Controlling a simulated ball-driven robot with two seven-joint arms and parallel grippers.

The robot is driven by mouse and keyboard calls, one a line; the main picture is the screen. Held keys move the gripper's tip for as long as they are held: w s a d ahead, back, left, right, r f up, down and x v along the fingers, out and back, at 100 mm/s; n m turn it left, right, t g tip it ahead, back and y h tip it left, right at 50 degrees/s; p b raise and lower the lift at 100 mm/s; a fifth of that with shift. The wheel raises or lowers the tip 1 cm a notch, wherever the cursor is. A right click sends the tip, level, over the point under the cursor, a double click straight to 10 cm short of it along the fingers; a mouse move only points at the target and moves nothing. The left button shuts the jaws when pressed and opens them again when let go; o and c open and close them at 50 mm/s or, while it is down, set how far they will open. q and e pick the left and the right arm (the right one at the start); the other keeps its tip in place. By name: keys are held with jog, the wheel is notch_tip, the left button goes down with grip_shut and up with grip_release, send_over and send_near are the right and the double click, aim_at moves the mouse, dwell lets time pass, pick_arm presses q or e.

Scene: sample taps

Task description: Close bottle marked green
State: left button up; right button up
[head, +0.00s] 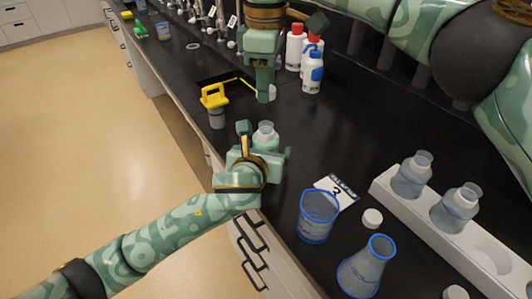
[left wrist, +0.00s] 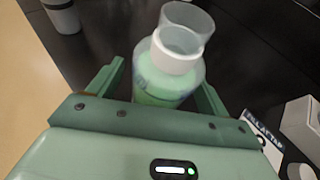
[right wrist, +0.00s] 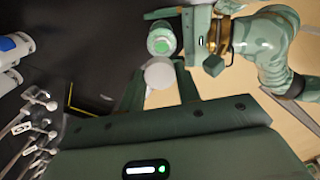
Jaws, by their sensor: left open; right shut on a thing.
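A clear bottle with green contents (left wrist: 165,85) stands uncapped on the black bench. Its open neck shows in the head view (head: 265,131), and its top shows in the right wrist view (right wrist: 161,38). My left gripper (head: 265,142) is open, with one finger on each side of this bottle. My right gripper (head: 267,92) is shut on a white cap (right wrist: 159,73), which also shows in the head view (head: 272,92). The cap is held apart from the bottle, on its far side in the head view. Whether the left fingers touch the bottle is unclear.
A white rack (head: 395,202) with two clear bottles stands at the right. A blue-rimmed beaker (head: 316,222), a flask (head: 366,268), a loose white cap (head: 372,218) and a number card (head: 336,191) are nearby. A yellow-topped item (head: 214,96) sits near the bench edge; wash bottles (head: 312,75) stand behind.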

pick_arm(q)
jog(key=shift+w, duration=0.1)
pick_arm(e)
jog(key=shift+s+r, duration=0.15)
jog(key=shift+s, duration=0.1)
jog(key=shift+w, duration=0.1)
pick_arm(q)
jog(key=shift+w, duration=0.1)
jog(key=shift+c, duration=0.7)
jog(key=c, duration=1.3)
jog(key=shift+c, duration=0.2)
pick_arm(e)
send_over(266, 125)
jog(key=shift+f, duration=2.55)
jog(key=shift+f, duration=0.85)
jog(key=shift+f, duration=0.55)
